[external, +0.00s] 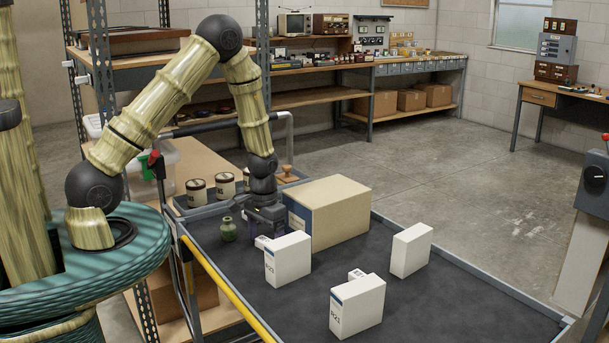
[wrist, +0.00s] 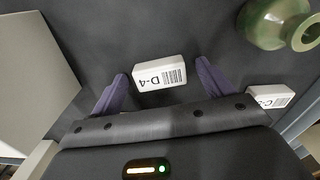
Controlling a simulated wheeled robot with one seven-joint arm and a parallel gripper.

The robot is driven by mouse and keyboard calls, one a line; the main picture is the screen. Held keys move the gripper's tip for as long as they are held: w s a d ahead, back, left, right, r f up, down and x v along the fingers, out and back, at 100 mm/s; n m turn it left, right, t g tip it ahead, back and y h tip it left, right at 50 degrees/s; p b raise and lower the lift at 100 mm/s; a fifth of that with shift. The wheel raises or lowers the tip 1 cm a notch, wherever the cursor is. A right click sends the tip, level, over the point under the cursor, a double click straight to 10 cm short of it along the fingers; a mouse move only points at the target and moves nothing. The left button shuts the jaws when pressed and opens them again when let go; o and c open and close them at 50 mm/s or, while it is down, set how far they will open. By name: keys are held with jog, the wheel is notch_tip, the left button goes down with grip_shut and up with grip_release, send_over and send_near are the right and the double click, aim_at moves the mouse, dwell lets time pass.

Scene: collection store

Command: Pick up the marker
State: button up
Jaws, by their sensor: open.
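A small white block marker labelled D-4 (wrist: 158,73) lies on the dark mat between the two purple fingers of my gripper (wrist: 162,68) in the wrist view. The fingers are apart, with a gap on each side of the block. A second small white block, its label starting with C (wrist: 270,97), lies to the right, outside the fingers and partly hidden by the gripper body. In the external view my gripper (external: 266,224) points down low over the cart top, and a small white block (external: 262,242) shows beside it; I cannot tell which label it bears.
A green vase (external: 228,230) stands close to the gripper, at the upper right in the wrist view (wrist: 262,25). A large cardboard box (external: 335,215) and white labelled cartons (external: 288,262), (external: 357,308), (external: 411,250) stand on the cart. Tins (external: 196,192) stand behind. The cart's front right corner is clear.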

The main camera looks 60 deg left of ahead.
aim_at(266, 240)
jog(key=c, duration=1.1)
jog(key=shift+o, duration=0.2)
notch_tip(266, 240, up, 10)
